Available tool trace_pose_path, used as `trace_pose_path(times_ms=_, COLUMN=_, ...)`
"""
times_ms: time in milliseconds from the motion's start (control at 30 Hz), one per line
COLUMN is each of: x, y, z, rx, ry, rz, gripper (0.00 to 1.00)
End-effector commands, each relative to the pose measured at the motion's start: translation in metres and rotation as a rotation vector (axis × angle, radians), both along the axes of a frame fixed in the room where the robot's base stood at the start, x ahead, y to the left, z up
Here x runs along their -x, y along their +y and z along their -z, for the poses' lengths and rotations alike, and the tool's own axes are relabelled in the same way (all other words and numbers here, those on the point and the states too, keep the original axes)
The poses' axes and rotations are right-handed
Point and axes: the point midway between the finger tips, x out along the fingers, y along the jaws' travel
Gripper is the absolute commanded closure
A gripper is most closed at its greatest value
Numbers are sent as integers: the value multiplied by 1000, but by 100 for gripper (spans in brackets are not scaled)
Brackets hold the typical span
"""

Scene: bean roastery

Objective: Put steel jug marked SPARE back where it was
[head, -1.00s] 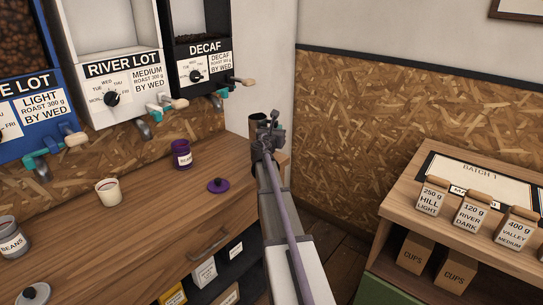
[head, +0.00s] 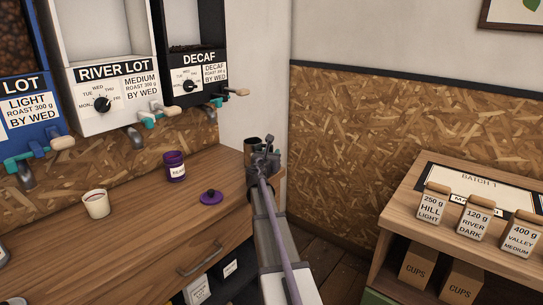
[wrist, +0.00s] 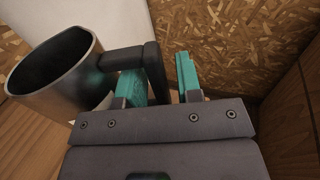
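A steel jug (wrist: 72,85) with a dark handle (wrist: 155,72) fills the left of the wrist view. It looks upright and empty inside. In the head view the jug (head: 252,148) shows at the far right end of the wooden counter, partly hidden by my gripper (head: 266,150). In the wrist view my gripper (wrist: 162,82) has its teal fingers apart. The handle stands between them, close to the left finger, with a gap to the right finger. No SPARE marking is visible, and whether the jug touches the counter I cannot tell.
The counter (head: 130,238) holds a white cup (head: 96,204), a purple jar (head: 174,167) and a purple lid (head: 211,197). Bean dispensers, including DECAF (head: 192,85), hang above.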

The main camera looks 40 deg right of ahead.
Motion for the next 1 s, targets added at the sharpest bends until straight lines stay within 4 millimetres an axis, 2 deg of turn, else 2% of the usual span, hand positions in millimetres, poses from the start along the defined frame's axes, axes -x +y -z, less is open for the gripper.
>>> trace_pose_path(times_ms=267, x=0, y=0, z=-1, rx=0, ry=0, rz=0, gripper=62)
trace_pose_path(times_ms=367, x=0, y=0, z=-7, rx=0, ry=0, rz=0, gripper=62)
trace_pose_path(times_ms=567, x=23, y=32, z=-3, rx=0, ry=0, rz=-2, gripper=62)
trace_pose_path(times_ms=800, x=58, y=86, z=-3, rx=0, ry=0, rz=-1, gripper=62)
trace_pose_path(times_ms=900, x=65, y=98, z=-3, rx=0, ry=0, rz=-1, gripper=62)
trace_pose_path(times_ms=1000, x=67, y=101, z=-3, rx=0, ry=0, rz=0, gripper=62)
